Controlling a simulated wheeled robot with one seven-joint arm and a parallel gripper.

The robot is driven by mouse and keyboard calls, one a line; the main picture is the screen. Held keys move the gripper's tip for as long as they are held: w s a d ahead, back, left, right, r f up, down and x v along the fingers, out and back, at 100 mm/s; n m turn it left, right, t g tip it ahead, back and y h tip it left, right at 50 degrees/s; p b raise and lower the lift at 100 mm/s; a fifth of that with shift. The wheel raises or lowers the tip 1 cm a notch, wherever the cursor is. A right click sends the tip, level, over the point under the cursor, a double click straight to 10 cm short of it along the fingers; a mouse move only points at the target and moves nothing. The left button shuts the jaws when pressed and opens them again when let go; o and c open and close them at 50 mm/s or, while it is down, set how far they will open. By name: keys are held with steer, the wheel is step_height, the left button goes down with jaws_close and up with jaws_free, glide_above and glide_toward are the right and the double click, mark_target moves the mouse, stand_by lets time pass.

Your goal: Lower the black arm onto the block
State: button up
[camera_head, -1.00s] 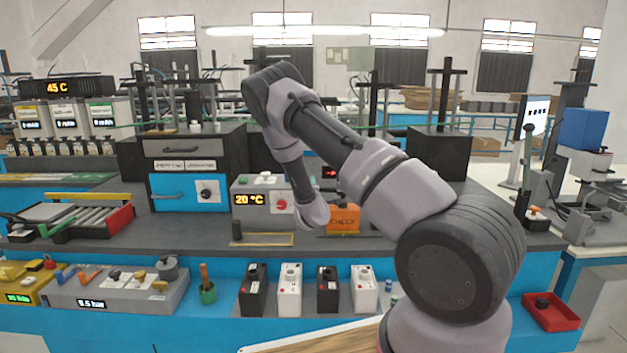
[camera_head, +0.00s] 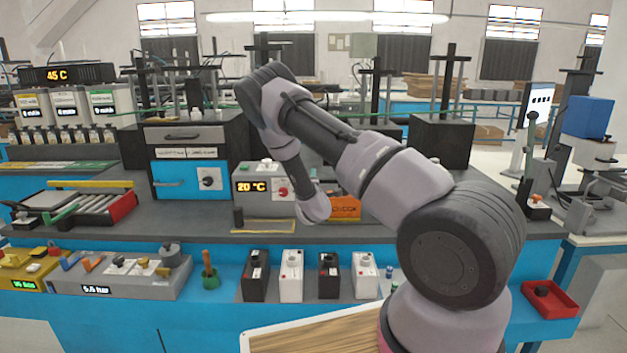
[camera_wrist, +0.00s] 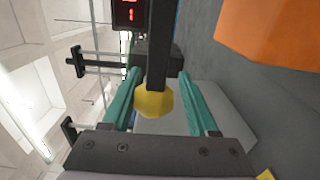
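In the wrist view the black arm (camera_wrist: 162,40) is a straight dark bar that comes down from the top edge and ends in a yellow knob (camera_wrist: 153,100). My gripper (camera_wrist: 158,76) is open, with one teal finger on each side of the knob. Gaps show between the knob and both fingers, so it does not look gripped. A dark block-like part (camera_wrist: 175,60) lies behind the bar; I cannot tell if it is the block or if the bar touches it. In the head view my own arm hides the gripper and the knob.
A red-digit display (camera_wrist: 130,14) is beside the bar. An orange box (camera_wrist: 270,35) stands close on the right in the wrist view. In the head view a 20 °C unit (camera_head: 262,186) stands left of my wrist, and several batteries (camera_head: 291,275) line the front shelf.

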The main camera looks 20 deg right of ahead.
steer(key=shift+o, duration=0.6)
steer(key=v, duration=1)
steer(key=shift+s, duration=0.4)
steer(key=shift+a+r, duration=0.1)
